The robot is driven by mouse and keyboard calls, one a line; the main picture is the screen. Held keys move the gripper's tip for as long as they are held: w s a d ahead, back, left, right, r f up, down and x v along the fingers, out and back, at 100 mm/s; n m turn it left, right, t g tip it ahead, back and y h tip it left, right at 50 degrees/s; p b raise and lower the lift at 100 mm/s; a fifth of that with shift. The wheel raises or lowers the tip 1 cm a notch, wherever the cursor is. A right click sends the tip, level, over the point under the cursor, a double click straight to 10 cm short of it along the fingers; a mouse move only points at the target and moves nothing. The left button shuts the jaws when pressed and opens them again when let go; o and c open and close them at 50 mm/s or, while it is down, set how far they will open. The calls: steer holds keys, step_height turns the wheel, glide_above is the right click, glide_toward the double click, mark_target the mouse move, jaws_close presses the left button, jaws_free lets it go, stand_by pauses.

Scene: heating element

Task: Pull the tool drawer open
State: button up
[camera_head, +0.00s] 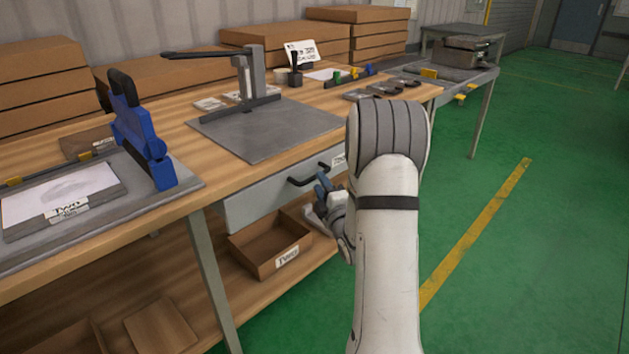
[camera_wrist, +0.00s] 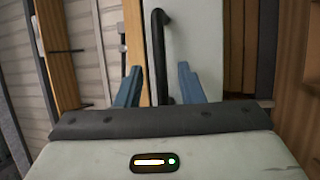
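The tool drawer (camera_head: 262,199) is a light grey front under the wooden workbench, and it looks shut. Its black bar handle (camera_head: 308,175) is on the drawer front, just beyond my gripper (camera_head: 325,192). In the wrist view the drawer front (camera_wrist: 195,45) is pale and the black handle (camera_wrist: 158,55) runs upright in the picture. My gripper (camera_wrist: 158,85) is open there, with one blue finger on each side of the handle's lower part. I cannot tell whether either finger touches it. My arm hides the drawer's right end in the head view.
The wooden bench top (camera_head: 180,110) carries a grey plate (camera_head: 265,130) with a lever press and a blue clamp tool (camera_head: 140,135). An open cardboard box (camera_head: 270,247) stands on the lower shelf below the drawer. Green floor (camera_head: 520,240) is clear on the right.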

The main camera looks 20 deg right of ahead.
steer(key=shift+w+d+r, duration=0.1)
steer(key=shift+w+r, duration=0.1)
steer(key=shift+w, duration=0.75)
steer(key=shift+w+r, duration=0.15)
steer(key=shift+w, duration=0.8)
jaws_close()
